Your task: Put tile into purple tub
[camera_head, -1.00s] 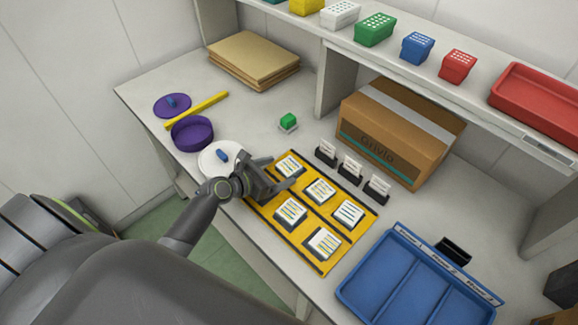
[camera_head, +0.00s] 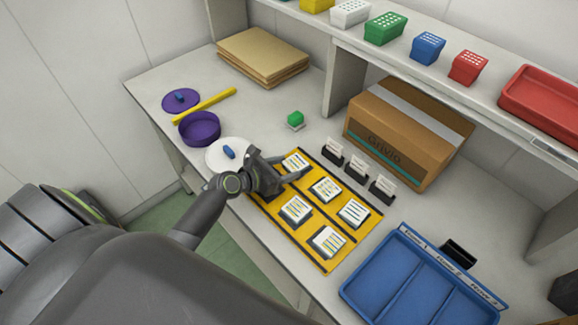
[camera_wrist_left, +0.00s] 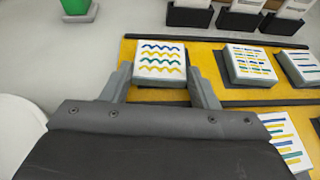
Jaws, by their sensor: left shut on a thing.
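A square tile with blue, green and yellow wavy lines (camera_wrist_left: 160,60) sits at the back left of the yellow mat (camera_wrist_left: 130,48); it also shows in the head view (camera_head: 296,161). My left gripper (camera_wrist_left: 160,82) is shut on this tile, one finger on each side. The tile appears to be still at mat level. The purple tub (camera_head: 199,131) is round, open on top and stands on the table beyond my left arm, at the left. I see nothing in it. My right gripper is not in view.
Several other tiles (camera_head: 327,189) lie on the mat. A white round lid with a blue knob (camera_head: 225,149), a yellow bar (camera_head: 204,105) and a purple lid (camera_head: 176,103) are near the tub. A green block (camera_head: 295,118) stands behind. A blue tray (camera_head: 372,262) is at front right.

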